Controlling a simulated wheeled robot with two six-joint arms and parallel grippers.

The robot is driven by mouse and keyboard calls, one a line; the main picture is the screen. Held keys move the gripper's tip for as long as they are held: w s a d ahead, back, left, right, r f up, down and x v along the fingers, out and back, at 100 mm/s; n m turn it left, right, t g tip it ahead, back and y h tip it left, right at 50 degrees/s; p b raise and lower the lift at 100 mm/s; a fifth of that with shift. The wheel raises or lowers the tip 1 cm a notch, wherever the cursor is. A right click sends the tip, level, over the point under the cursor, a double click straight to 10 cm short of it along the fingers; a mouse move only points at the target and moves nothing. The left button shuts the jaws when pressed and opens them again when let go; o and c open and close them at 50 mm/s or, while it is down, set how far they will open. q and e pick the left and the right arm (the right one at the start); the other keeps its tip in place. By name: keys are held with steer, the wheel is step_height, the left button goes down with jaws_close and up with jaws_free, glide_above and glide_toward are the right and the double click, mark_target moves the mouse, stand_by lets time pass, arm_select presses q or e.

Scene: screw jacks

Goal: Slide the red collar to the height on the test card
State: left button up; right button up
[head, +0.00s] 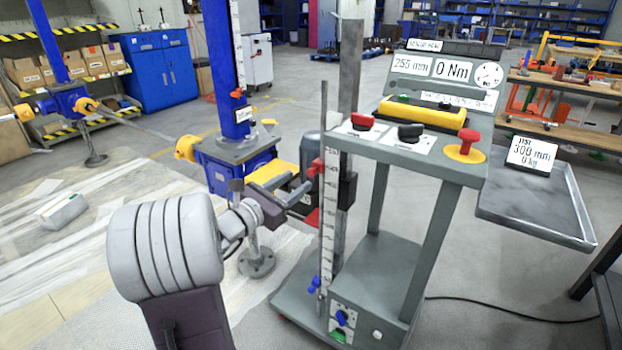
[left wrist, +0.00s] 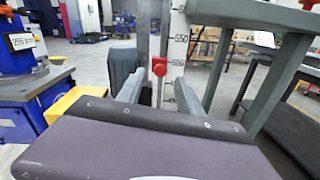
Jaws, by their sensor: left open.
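The red collar (head: 316,168) sits on a thin upright rod beside a white ruler (head: 329,215) on the grey test cart. In the left wrist view the collar (left wrist: 159,66) shows ahead, between the two fingers, level with a mark that seems to read 500. My left gripper (head: 287,193) is open and empty, just left of the collar and slightly below it; its fingers (left wrist: 159,92) frame the rod without visible contact. My right gripper is not seen.
A blue screw jack (head: 236,165) with a tall blue column stands close behind my left arm. The cart's display (head: 440,68) reads 255 mm and 0 Nm. A blue clamp (head: 316,284) sits low on the rod. The grey tray (head: 540,210) is otherwise empty.

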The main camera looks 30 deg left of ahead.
mark_target(309, 175)
arm_select(q)
steer(key=w, duration=0.4)
steer(key=w+d+b, duration=0.1)
steer(key=w, duration=0.2)
steer(key=shift+f, duration=0.1)
jaws_close()
steer(key=shift+d+f, duration=0.1)
stand_by(1.0)
